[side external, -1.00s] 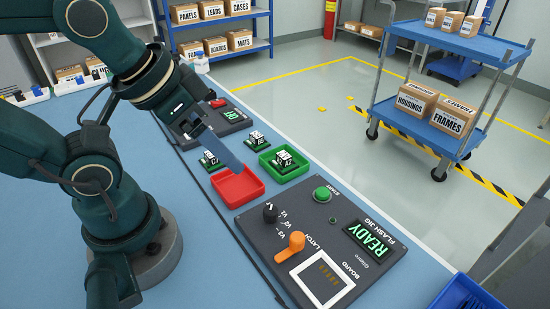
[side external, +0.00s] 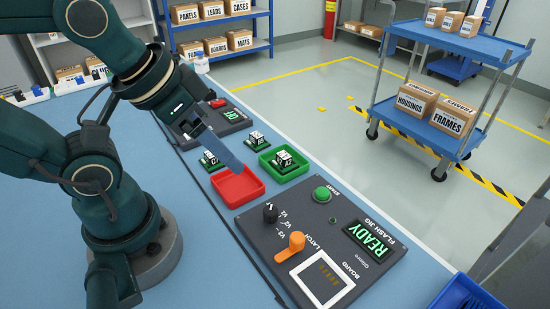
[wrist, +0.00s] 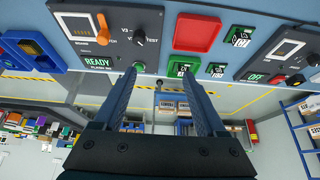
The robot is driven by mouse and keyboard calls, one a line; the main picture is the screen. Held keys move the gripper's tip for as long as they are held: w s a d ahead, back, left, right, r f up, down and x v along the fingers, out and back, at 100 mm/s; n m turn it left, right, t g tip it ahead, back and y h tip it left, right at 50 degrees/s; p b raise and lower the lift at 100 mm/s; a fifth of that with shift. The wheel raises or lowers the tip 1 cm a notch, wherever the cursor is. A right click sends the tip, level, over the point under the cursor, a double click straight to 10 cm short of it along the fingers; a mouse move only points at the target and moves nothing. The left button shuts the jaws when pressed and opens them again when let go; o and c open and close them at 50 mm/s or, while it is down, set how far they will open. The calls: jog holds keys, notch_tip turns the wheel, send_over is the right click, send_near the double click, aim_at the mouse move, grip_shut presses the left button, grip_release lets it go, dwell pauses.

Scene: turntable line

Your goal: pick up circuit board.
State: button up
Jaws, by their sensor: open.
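Several green circuit boards with black-and-white labelled blocks show in the side view. One board (side external: 284,158) sits in a green tray (side external: 297,173). Two more boards, one at the back (side external: 257,139) and one nearer my arm (side external: 210,161), sit beside it on the blue bench. In the wrist view, one board (wrist: 181,67) is in the green tray and the others (wrist: 240,38) (wrist: 217,69) lie to its right. My gripper (wrist: 162,73) is open and empty.
The empty red tray (side external: 258,188) lies between the boards and the flash jig (side external: 330,285), which reads READY and has an orange latch (side external: 290,246), a black knob (side external: 270,212) and a green button (side external: 322,194). A second dark panel (side external: 196,132) stands behind. Shelves and a trolley (side external: 420,112) stand beyond the bench.

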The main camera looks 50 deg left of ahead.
dwell(0.3)
jog(key=g, duration=0.6)
send_over(212, 159)
jog(key=a, duration=0.2)
jog(key=f, duration=0.9)
jog(key=shift+w+d+f, duration=0.25)
jog(key=shift+w, duration=0.05)
jog(key=shift+a+f, duration=0.1)
jog(key=shift+f, duration=2.4)
